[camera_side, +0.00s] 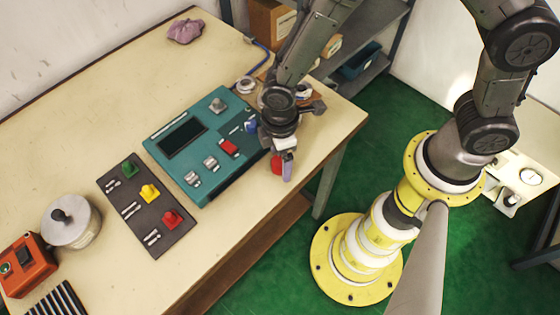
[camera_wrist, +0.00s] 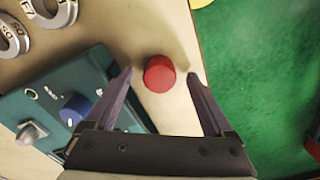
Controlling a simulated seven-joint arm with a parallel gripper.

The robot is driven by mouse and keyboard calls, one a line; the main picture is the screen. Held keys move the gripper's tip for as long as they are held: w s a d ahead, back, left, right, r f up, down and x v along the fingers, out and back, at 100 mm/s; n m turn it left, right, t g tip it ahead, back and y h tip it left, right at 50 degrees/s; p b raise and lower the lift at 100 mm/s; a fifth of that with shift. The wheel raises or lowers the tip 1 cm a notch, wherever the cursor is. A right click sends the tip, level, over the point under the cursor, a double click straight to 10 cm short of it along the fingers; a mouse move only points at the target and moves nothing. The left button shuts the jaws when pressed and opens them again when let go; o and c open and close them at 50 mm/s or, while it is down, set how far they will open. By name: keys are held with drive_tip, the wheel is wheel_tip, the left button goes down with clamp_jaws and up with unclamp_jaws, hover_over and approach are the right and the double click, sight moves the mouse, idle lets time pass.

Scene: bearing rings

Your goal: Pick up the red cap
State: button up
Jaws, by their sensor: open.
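The red cap (camera_wrist: 159,74) is a small round red piece on the bare tabletop near the table's edge. In the side view the red cap (camera_side: 277,165) shows partly beside my gripper (camera_side: 284,172), to the right of the teal panel. In the wrist view my gripper (camera_wrist: 160,76) is open, with one purple-grey finger on each side of the cap. There is a visible gap between the cap and each finger. I cannot tell how far the fingertips are above the table.
The teal panel (camera_side: 217,106) with a blue knob (camera_wrist: 75,108) lies close to the left finger. Metal rings (camera_wrist: 12,38) lie at the upper left in the wrist view. The table (camera_side: 262,202) ends close by on the right, with green floor (camera_wrist: 255,60) beyond.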

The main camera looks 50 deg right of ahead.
drive_tip(key=shift+f, duration=0.4)
drive_tip(key=shift+c, duration=0.2)
clamp_jaws()
drive_tip(key=shift+r, duration=0.1)
